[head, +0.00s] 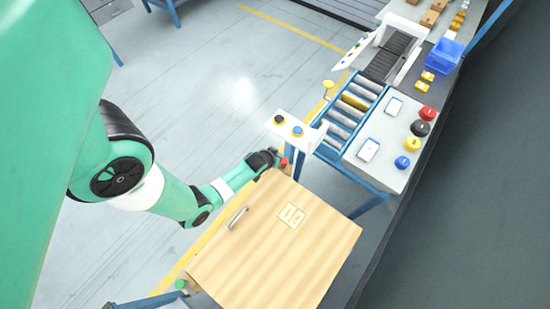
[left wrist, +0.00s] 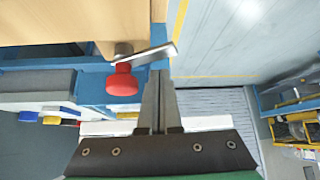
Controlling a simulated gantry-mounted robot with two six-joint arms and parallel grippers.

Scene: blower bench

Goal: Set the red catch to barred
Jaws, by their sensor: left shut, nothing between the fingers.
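The red catch (head: 284,162) sits at the top corner of a wooden cabinet front (head: 270,255). In the left wrist view the catch has a red knob (left wrist: 122,80) and a flat metal bar (left wrist: 150,54) that points right and slightly up, close to the wooden edge. My left gripper (head: 272,157) is at this corner, partly hiding the catch. In the left wrist view its fingers (left wrist: 159,76) are shut and empty, right of the red knob and just under the bar's outer part. I cannot tell whether they touch it. My right gripper is not in view.
A green knob (head: 181,284) is at the cabinet's lower left corner. The cabinet front has a metal handle (head: 238,218). A white box with two buttons (head: 290,127) stands just behind the catch. A roller conveyor (head: 350,108) lies beyond.

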